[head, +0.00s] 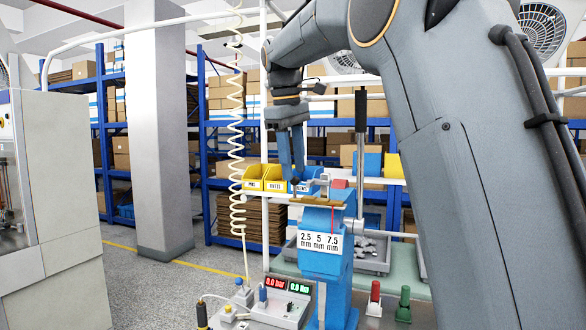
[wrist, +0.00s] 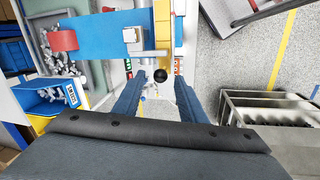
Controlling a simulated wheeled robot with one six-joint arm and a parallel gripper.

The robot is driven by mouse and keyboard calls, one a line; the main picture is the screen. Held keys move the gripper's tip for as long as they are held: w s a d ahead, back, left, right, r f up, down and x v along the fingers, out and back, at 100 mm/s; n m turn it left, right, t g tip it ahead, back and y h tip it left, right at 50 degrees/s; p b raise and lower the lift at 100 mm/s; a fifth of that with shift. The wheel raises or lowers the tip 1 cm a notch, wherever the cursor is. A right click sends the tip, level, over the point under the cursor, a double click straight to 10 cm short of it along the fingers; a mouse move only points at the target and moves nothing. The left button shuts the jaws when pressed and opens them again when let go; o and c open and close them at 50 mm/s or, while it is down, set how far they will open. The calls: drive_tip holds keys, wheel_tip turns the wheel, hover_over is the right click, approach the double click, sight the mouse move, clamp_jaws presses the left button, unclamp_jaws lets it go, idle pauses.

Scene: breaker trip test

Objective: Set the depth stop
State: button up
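A blue fixture (head: 325,270) stands on the bench in the head view. Its white scale plate (head: 320,242) reads 2.5, 5 and 7.5 mm, and a thin red pointer (head: 333,213) rises above the plate near the 7.5 end. In the wrist view the fixture's blue top (wrist: 95,38) carries a metal block (wrist: 132,38). A black ball knob (wrist: 160,75) shows beside that top. My gripper (wrist: 160,82) is open, with one finger on each side of the knob and visible gaps to both. In the head view my gripper (head: 293,185) points down at the fixture's left side.
A control box (head: 280,298) with red and green displays sits at the front left. A red handle (head: 374,298) and a green handle (head: 404,304) stand to the right. Yellow bins (head: 265,178) and a metal tray of parts (head: 368,255) are behind. A coiled cable (head: 237,150) hangs left of my gripper.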

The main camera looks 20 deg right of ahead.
drive_tip(key=shift+w+d+f, duration=0.1)
drive_tip(key=shift+w+f, duration=0.05)
drive_tip(key=shift+f, duration=0.85)
clamp_jaws()
drive_tip(key=shift+w+a, duration=0.55)
drive_tip(key=shift+a, duration=0.2)
drive_tip(key=shift+w+a, duration=0.5)
drive_tip(key=shift+a, duration=0.2)
unclamp_jaws()
drive_tip(key=shift+r, duration=0.1)
wheel_tip(320, 180, up, 8)
drive_tip(key=s+a+b, duration=0.1)
drive_tip(key=shift+f, duration=0.25)
